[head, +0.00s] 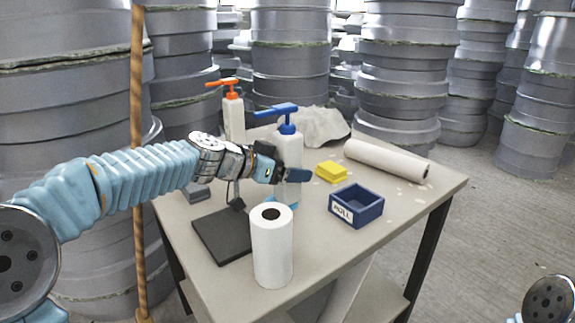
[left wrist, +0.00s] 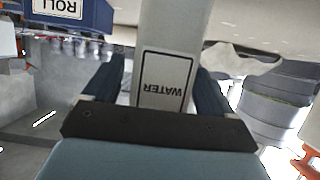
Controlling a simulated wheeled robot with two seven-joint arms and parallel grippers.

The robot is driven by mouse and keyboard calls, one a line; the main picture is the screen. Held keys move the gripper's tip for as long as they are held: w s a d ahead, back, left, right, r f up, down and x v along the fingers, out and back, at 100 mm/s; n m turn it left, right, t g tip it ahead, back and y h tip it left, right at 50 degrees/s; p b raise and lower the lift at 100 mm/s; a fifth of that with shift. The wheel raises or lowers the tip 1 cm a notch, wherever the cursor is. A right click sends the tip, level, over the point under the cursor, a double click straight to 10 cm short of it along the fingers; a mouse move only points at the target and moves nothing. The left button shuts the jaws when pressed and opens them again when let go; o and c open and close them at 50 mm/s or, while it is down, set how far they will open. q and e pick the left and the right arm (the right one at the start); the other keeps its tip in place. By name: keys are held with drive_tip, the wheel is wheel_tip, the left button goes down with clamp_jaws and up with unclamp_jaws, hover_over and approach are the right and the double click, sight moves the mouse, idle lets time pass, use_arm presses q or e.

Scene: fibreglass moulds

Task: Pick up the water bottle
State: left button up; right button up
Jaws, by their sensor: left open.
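The water bottle (head: 289,148) is white with a blue pump head and stands upright on the table. My left gripper (head: 286,175) is at its lower body in the head view, and the near finger hides part of it. In the left wrist view, the bottle (left wrist: 167,75) bears an upside-down WATER label and lies between the two dark fingers of my left gripper (left wrist: 160,88). The fingers are open, one on each side; whether either touches the bottle cannot be told. My right gripper is out of view.
A white bottle with an orange pump (head: 233,118) stands behind. A paper roll (head: 272,250) stands in front, near a black plate (head: 222,238). A yellow sponge (head: 331,172), blue ROLL box (head: 356,206) and lying white roll (head: 388,160) are to the right on the table (head: 420,190).

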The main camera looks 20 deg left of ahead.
use_arm(q)
drive_tip(key=c, duration=1.1)
drive_tip(key=shift+c, duration=0.5)
